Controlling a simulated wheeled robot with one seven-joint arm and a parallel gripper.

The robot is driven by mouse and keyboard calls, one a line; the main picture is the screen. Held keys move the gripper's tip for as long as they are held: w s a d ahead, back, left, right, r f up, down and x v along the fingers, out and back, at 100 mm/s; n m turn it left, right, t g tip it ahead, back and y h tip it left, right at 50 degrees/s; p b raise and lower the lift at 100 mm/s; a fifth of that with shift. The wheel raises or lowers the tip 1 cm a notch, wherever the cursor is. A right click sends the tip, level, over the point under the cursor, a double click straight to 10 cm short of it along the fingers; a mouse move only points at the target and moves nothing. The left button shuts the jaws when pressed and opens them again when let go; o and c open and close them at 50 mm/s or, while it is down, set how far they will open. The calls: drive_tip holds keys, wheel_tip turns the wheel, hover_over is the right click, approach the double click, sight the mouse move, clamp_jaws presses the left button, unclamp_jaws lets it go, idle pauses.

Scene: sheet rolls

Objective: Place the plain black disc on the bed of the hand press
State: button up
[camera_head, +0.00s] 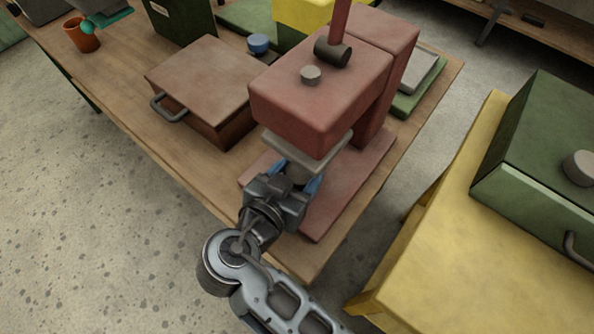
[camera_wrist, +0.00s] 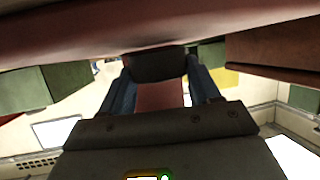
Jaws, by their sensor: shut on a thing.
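The hand press (camera_head: 320,95) is red, with a thick head over a flat red bed (camera_head: 350,195) and a pale grey plate under the head. My gripper (camera_head: 296,183) reaches in below that plate, over the near part of the bed. In the wrist view its two blue fingers (camera_wrist: 160,88) are shut on a dark piece, which I take for the plain black disc (camera_wrist: 157,65). The disc is mostly hidden by my gripper and the press in the head view. I cannot tell whether it touches the bed.
A brown box (camera_head: 205,85) with a handle stands left of the press, with a small blue round thing (camera_head: 258,43) behind it. An orange cup (camera_head: 82,36) is at the far left. A yellow bench (camera_head: 440,235) bearing a green box (camera_head: 545,150) stands at right.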

drive_tip(key=shift+f, duration=0.25)
drive_tip(key=shift+f, duration=0.15)
drive_tip(key=o, duration=1.2)
drive_tip(key=shift+c, duration=0.2)
drive_tip(key=shift+s+a+r, duration=0.1)
drive_tip(key=shift+r, duration=0.15)
drive_tip(key=b+v, duration=0.1)
drive_tip(key=v, duration=1)
drive_tip(key=shift+s+a, duration=0.2)
drive_tip(key=shift+s, duration=0.1)
drive_tip(key=shift+r, duration=0.1)
